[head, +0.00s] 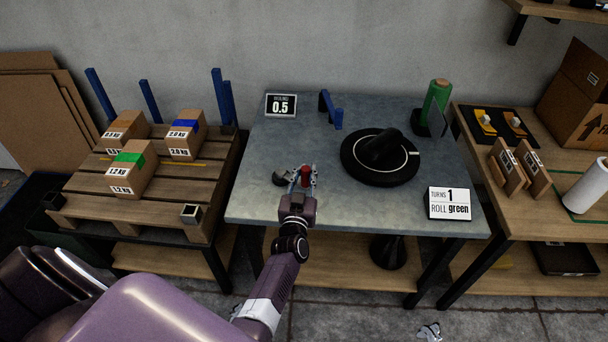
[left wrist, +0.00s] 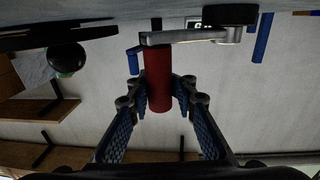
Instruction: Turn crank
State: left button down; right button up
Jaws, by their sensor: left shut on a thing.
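The crank on the grey table has a red handle (head: 305,174), a metal arm and a dark hub (head: 282,178) to the handle's left. In the left wrist view the red upright handle (left wrist: 158,75) joins the end of the metal crank arm (left wrist: 185,37). My left gripper (head: 303,181) is shut on the handle, with one finger on each side in the left wrist view (left wrist: 158,92). What seems to be the tip of my right gripper (head: 430,331) shows at the bottom edge, away from the table; its jaws are unclear.
A black turntable (head: 360,174) with a dark piece on it is right of the crank. A sign (head: 449,203) reads "TURNS 1 ROLL green"; a display (head: 281,105) reads 0.5. A green roll (head: 437,98) stands at the back right. A pallet with boxes (head: 185,135) is left.

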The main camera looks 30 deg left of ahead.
pick_arm(q)
jog(key=shift+w+d, duration=0.25)
jog(key=shift+d, duration=0.1)
pick_arm(e)
jog(key=shift+a, duration=0.7)
jog(key=shift+d, duration=0.1)
jog(key=shift+d, duration=0.45)
jog(key=shift+a, duration=0.15)
pick_arm(q)
jog(key=c, duration=1.7)
grip_release()
jog(key=shift+d, duration=0.15)
jog(key=shift+c, duration=0.2)
pick_arm(e)
jog(key=shift+s+f, duration=0.1)
